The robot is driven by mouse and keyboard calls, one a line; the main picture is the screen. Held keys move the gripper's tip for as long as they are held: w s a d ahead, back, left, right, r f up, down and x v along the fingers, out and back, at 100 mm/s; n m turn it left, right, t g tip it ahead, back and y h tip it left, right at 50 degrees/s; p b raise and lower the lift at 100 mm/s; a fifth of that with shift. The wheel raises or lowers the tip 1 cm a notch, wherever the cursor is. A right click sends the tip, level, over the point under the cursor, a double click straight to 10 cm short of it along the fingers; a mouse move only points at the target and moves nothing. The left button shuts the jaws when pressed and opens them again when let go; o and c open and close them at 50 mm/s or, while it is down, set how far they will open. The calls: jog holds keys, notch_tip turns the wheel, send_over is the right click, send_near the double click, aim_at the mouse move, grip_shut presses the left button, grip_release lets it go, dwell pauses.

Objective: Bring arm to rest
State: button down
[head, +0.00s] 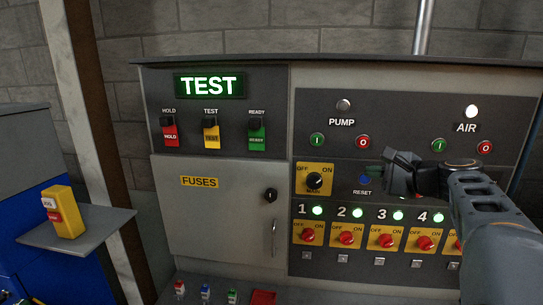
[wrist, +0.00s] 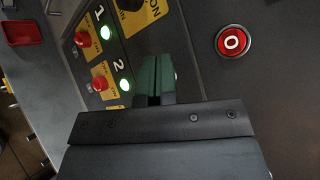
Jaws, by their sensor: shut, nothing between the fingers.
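My arm (head: 490,225) reaches in from the right edge in the head view. My gripper (head: 376,170) is in front of the grey control panel (head: 345,112), near the RESET button (head: 364,180). In the wrist view my gripper (wrist: 157,78) shows its dark green fingers together, with nothing between them. I cannot tell whether the fingertips touch the panel. My arm covers part of the panel's right side and the rightmost red switch.
The TEST sign (head: 209,85) is lit green. Numbered red switches (head: 347,239) have green lamps above. The AIR lamp (head: 471,111) glows white. The fuse door (head: 215,215) is closed. A yellow control box (head: 64,211) stands on a side shelf (head: 100,222) at left.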

jog(key=s+a+f+n+g+h, duration=0.2)
jog(key=s+f+n+g, duration=0.15)
jog(key=f, duration=0.45)
jog(key=s+a+f+n+g+h, duration=0.2)
jog(key=s+f+n+g, duration=0.15)
jog(key=f, duration=0.35)
jog(key=s+a+f+n+h, duration=0.1)
jog(key=s+a+f+n, duration=0.2)
jog(key=s+f+n, duration=0.1)
jog(key=s+a+f+n+g+h, duration=0.1)
jog(key=s+a+f+n, duration=0.3)
jog(key=s, duration=0.5)
jog(key=shift+a+f+n+h, duration=0.15)
jog(key=shift+f+n+h, duration=0.1)
jog(key=shift+n+h, duration=0.75)
